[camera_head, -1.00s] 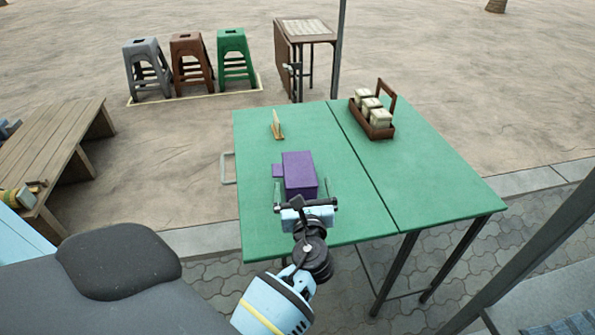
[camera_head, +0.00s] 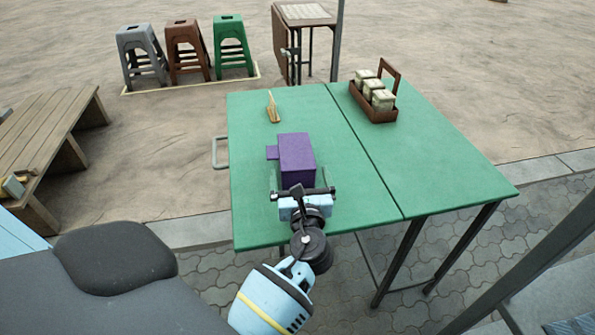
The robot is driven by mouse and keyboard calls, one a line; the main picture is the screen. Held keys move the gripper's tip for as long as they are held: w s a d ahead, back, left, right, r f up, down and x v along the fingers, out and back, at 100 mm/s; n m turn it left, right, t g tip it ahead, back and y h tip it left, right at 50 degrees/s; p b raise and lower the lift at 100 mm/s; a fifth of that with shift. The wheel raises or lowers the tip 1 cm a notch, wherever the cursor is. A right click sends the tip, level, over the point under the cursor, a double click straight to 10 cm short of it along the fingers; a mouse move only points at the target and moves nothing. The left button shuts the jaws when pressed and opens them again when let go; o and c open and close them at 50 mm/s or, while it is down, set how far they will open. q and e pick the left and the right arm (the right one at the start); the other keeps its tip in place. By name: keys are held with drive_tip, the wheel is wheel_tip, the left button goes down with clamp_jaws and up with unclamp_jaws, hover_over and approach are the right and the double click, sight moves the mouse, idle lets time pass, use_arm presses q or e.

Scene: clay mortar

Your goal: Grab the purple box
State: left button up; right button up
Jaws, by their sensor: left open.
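The purple box (camera_head: 297,158) stands on the left part of the green table (camera_head: 350,208), with a small purple block jutting from its left side. My left gripper (camera_head: 299,176) reaches in from the near side, with its light blue body just in front of the box. Its fingers are open, one on each side of the box's near part. I cannot tell whether they touch it. The box hides part of the right finger. My right gripper is not in view.
A brown wooden caddy (camera_head: 372,109) with pale jars stands at the table's far right. Stools, a wooden bench (camera_head: 45,148) and a folding table stand around. The table's right half is mostly clear.

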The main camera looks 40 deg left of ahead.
sight(299, 179)
use_arm(q)
wheel_tip(299, 179, down, 3)
drive_tip(key=b, duration=0.2)
drive_tip(key=shift+b, duration=0.3)
drive_tip(key=shift+w+a+f, duration=0.1)
drive_tip(key=shift+w+f, duration=0.05)
drive_tip(key=shift+b+x, duration=0.4)
drive_tip(key=shift+x, duration=0.7)
drive_tip(key=shift+w+a, duration=0.3)
drive_tip(key=b+x, duration=0.1)
drive_tip(key=x, duration=0.2)
drive_tip(key=shift+w+a+b, duration=0.1)
drive_tip(key=shift+w+b, duration=0.05)
drive_tip(key=shift+b, duration=0.15)
drive_tip(key=shift+w+a, duration=0.3)
drive_tip(key=shift+r, duration=0.25)
drive_tip(key=c, duration=1.2)
